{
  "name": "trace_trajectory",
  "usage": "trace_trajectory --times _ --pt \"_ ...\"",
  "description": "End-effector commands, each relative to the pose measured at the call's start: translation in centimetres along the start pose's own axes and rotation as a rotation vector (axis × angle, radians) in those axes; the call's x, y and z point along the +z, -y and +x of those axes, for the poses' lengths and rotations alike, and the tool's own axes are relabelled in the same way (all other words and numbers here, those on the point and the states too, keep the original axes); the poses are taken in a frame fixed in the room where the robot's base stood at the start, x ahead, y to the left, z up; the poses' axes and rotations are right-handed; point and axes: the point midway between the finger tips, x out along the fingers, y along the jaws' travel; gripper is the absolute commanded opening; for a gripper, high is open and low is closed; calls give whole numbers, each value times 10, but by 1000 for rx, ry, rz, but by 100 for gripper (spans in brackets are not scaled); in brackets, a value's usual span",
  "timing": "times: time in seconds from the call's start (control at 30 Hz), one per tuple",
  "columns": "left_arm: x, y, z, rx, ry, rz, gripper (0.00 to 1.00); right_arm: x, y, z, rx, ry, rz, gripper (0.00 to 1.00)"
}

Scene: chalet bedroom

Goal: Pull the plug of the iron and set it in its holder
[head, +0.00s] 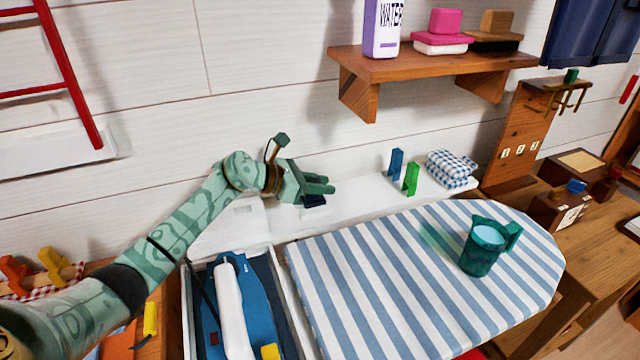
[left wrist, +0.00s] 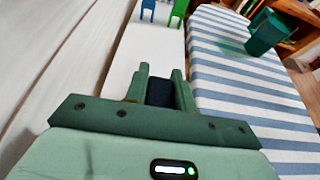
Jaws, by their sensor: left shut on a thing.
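The iron (head: 262,308), blue with a white handle, lies in a tray-like rest at the lower left of the head view. My left gripper (head: 318,190) is above the white ledge behind the ironing board. It is shut on a small dark navy block, which looks like the plug (head: 315,201). The block shows between the fingers in the left wrist view (left wrist: 160,93). I cannot make out a cord on it. I cannot tell which thing is its holder. My right gripper is not in view.
The striped ironing board (head: 350,280) carries a green mug (head: 482,252). On the white ledge (head: 355,195) stand a blue upright piece (head: 396,163), a green one (head: 411,179) and a checked folded cloth (head: 452,169). A wooden shelf (head: 430,66) juts from the wall above.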

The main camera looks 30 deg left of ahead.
Motion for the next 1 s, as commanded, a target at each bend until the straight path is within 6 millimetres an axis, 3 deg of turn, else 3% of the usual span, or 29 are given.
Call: trace_trajectory --times 0.5,0.53,0.6,0.87,1.0 --pt "-5 0 2 0 0 0 2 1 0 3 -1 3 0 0" --pt "-4 0 2 0 0 0 31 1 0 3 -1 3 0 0" --pt "-4 0 2 0 0 0 50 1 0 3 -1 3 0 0" --pt "-4 0 2 0 0 0 51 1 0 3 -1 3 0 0" --pt "-4 0 -8 2 -1 1 51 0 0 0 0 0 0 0"
